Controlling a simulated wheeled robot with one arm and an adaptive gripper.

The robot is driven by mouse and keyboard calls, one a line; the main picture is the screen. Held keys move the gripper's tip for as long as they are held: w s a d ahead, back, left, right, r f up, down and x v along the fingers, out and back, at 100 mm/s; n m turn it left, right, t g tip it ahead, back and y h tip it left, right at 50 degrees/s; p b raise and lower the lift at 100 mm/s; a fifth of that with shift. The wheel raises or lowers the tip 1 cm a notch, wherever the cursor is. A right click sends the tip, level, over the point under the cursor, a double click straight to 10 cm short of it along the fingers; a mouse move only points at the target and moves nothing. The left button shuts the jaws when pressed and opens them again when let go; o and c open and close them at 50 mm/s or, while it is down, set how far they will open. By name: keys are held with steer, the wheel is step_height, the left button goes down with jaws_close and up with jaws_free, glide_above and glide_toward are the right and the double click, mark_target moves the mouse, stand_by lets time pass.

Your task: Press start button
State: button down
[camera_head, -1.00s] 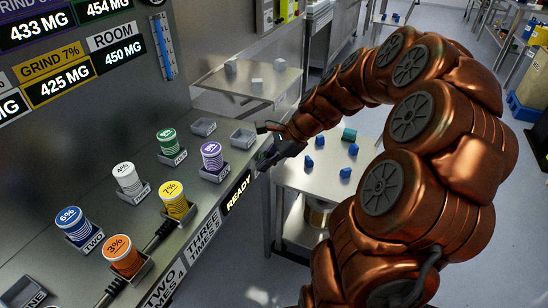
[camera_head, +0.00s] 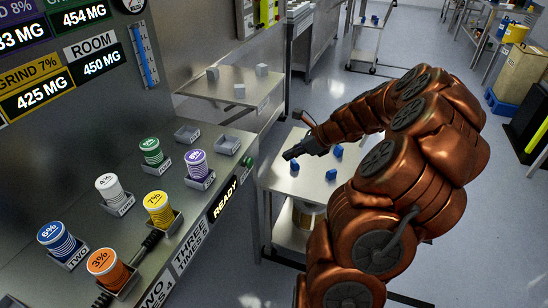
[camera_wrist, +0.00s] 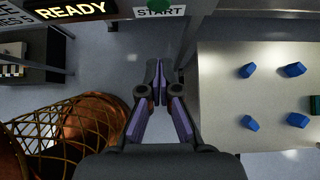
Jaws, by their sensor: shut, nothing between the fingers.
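The start button is a green round button (camera_head: 247,162) on the front edge of the console, just right of the lit READY display (camera_head: 224,199). In the wrist view the green button (camera_wrist: 159,5) shows at the top edge, above a START label (camera_wrist: 159,12), partly cut off by the frame. My gripper (camera_head: 288,155) is to the right of the button, apart from it, over the side table. In the wrist view my gripper (camera_wrist: 154,64) points toward the START label with its fingertips together and nothing between them.
Several coloured canisters, such as a purple one (camera_head: 197,163), stand in holders on the console (camera_head: 190,215). A side table (camera_head: 290,183) with several blue blocks (camera_head: 331,174) is right of the console. A shelf with grey cubes (camera_head: 225,88) is behind.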

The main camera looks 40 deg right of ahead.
mark_target(251, 163)
steer(key=w+a+r+p+x, duration=0.1)
steer(key=r+p+x, duration=0.1)
steer(key=x, duration=1)
steer(key=shift+w+p, duration=0.35)
steer(key=shift+p, duration=0.25)
